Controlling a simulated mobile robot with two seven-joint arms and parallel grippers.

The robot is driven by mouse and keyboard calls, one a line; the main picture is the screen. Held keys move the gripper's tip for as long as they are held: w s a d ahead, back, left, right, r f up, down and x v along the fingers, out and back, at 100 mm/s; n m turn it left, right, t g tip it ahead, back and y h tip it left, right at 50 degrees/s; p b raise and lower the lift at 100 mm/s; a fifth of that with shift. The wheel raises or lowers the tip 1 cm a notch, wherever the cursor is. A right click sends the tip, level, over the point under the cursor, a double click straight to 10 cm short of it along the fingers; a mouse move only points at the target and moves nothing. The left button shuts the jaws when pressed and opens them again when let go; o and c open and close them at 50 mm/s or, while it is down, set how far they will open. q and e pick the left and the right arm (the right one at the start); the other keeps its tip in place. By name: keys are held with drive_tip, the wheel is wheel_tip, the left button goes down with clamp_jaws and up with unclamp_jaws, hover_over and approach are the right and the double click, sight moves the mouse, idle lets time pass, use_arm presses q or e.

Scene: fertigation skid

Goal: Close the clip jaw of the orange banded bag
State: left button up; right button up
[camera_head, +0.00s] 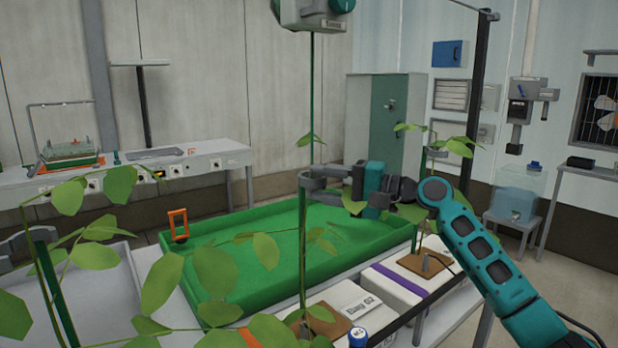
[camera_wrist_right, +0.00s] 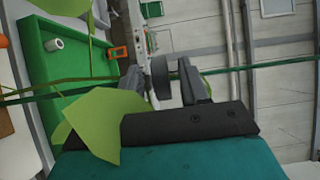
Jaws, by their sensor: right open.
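The bag marked "Bag 02" (camera_head: 345,303) lies at the bottom centre, with a small orange patch (camera_head: 250,338), perhaps its band, showing between leaves at its left. A dark green stake (camera_head: 304,245) rises from it with a thin plant. A grey clip (camera_head: 313,174) sits around the stake at mid height; leaves and my gripper make its jaw hard to read. My right gripper (camera_head: 338,190) is open, just right of the clip, pointing left. In the wrist view its fingers (camera_wrist_right: 170,85) are apart near the stake (camera_wrist_right: 270,67), with a leaf (camera_wrist_right: 105,122) in front. My left gripper is out of view.
A purple-banded bag (camera_head: 395,282) with its own stake and clip (camera_head: 437,153) stands to the right. A green tray (camera_head: 345,275) lies behind, with an orange frame (camera_head: 178,225) at its left end. A blue-capped bottle (camera_head: 358,337) is in front. Leaves crowd the lower left.

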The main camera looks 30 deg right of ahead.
sight(321, 184)
drive_tip(key=shift+x, duration=1.7)
clamp_jaws()
